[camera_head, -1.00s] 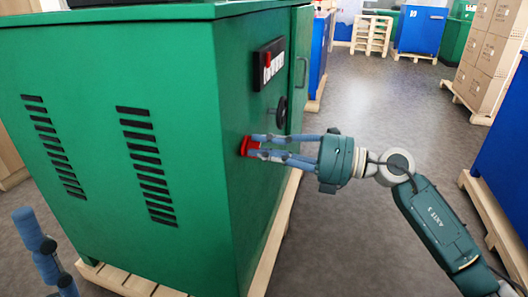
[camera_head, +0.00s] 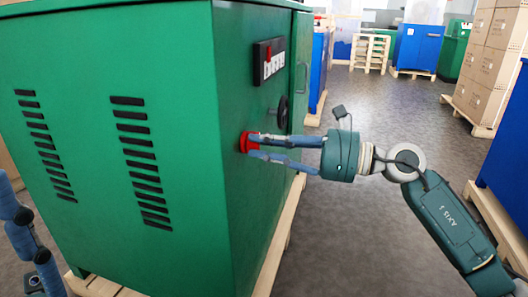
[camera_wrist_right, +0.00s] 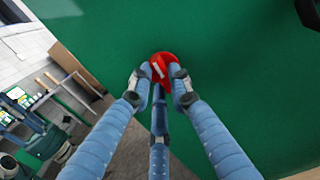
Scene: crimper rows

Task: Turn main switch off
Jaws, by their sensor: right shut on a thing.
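The red main switch (camera_head: 245,143) sits on the narrow side face of the green machine cabinet (camera_head: 175,85).
The cabinet stands on a wooden pallet (camera_head: 275,245). A blue cabinet (camera_head: 508,165) stands at the right. Grey floor lies between.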

